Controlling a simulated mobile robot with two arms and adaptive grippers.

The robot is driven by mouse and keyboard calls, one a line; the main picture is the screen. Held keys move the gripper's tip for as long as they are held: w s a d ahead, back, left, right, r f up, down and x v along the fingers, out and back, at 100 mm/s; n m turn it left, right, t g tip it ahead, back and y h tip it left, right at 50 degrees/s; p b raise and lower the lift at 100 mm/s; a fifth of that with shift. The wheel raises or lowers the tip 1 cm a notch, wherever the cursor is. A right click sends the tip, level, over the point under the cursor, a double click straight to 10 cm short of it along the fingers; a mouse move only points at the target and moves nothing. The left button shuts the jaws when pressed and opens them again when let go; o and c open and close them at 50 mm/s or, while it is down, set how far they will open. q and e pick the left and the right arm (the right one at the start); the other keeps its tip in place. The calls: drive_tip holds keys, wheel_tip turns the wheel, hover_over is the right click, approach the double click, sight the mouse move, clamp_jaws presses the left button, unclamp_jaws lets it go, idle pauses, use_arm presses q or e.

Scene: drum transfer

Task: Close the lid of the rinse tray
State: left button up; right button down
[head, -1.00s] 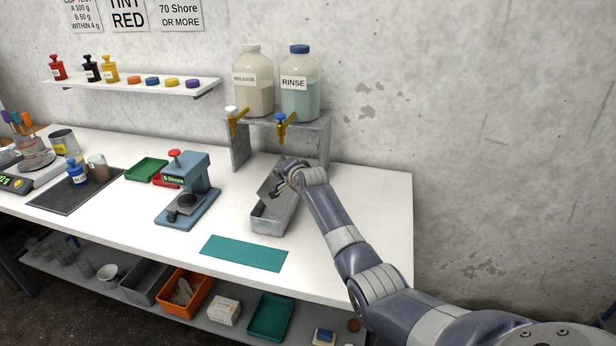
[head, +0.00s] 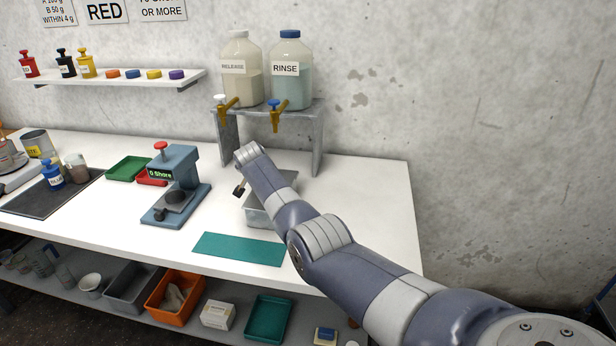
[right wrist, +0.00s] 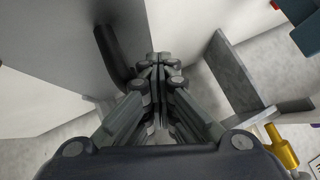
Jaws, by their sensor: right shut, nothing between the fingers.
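The rinse tray (head: 257,217) is a grey metal box on the white bench, in front of the bottle stand. My right arm crosses it in the head view and hides much of its top. A grey part (head: 286,186) shows behind the arm at the tray's top; I cannot tell whether the lid is fully down. My right gripper (head: 240,190) is at the tray's left side, pointing down, mostly hidden by its wrist. In the right wrist view its fingers (right wrist: 160,60) are together and empty. My left gripper is not in view.
The grey stand (head: 316,145) behind the tray carries the RELEASE bottle (head: 240,70) and RINSE bottle (head: 291,72), with taps hanging forward. A blue hardness tester (head: 178,185) stands to the left. A green mat (head: 240,249) lies in front. The bench to the right is clear.

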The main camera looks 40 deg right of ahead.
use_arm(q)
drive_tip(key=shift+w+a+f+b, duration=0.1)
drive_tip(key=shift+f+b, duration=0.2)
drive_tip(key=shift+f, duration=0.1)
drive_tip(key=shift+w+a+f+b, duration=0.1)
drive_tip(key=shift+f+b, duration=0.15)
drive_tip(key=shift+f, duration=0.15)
use_arm(e)
drive_tip(key=shift+w+a+f, duration=0.15)
drive_tip(key=shift+f, duration=0.75)
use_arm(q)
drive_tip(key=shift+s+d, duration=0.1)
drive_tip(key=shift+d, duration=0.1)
